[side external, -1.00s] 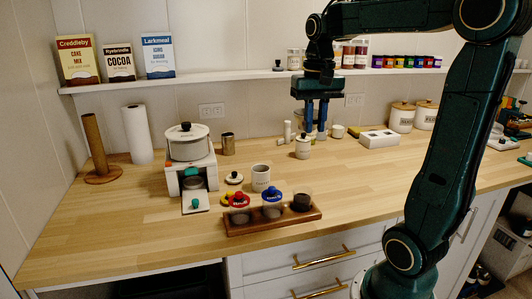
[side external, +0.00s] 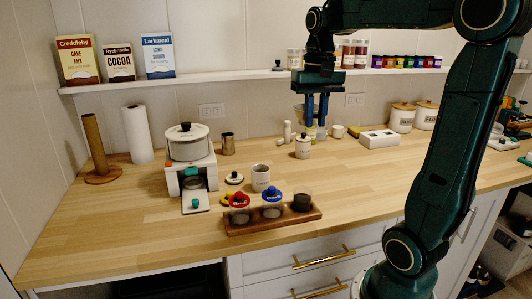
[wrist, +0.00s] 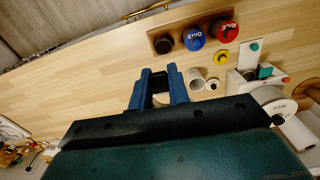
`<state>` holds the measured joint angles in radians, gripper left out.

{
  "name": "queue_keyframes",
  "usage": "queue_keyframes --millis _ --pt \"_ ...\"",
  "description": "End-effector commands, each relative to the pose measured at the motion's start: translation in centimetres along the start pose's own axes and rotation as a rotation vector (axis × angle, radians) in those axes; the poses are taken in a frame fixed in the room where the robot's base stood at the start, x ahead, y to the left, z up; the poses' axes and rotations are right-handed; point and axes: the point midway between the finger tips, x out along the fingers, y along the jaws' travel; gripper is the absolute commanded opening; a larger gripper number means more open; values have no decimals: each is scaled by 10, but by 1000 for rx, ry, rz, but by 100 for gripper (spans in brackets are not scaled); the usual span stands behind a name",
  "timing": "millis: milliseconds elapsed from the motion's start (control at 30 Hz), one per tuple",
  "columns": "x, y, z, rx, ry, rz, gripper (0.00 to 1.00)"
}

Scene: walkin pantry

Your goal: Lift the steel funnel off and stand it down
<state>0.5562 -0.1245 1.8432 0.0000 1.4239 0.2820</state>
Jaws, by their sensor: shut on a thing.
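My gripper (side external: 316,136) points down over the back of the counter, its two blue fingers close together. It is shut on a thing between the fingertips. I take this to be the steel funnel, but the fingers hide most of it and its shape cannot be made out. In the wrist view the fingertips (wrist: 160,72) have a small grey and pale patch between them. A jar with a yellowish band (side external: 311,132) shows just behind the fingers. Whether the held thing touches it I cannot tell.
A white mug (side external: 338,131) and white box (side external: 378,139) stand to the right. The front right counter is clear.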

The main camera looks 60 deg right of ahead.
Motion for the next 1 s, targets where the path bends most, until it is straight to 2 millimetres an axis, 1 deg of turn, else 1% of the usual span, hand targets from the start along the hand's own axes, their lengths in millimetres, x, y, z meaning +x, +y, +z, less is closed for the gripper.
queue_keyframes --millis 500,1000 --pt "-15 0 0 0 2 -1 0" --pt "-16 0 -1 0 1 0 0"
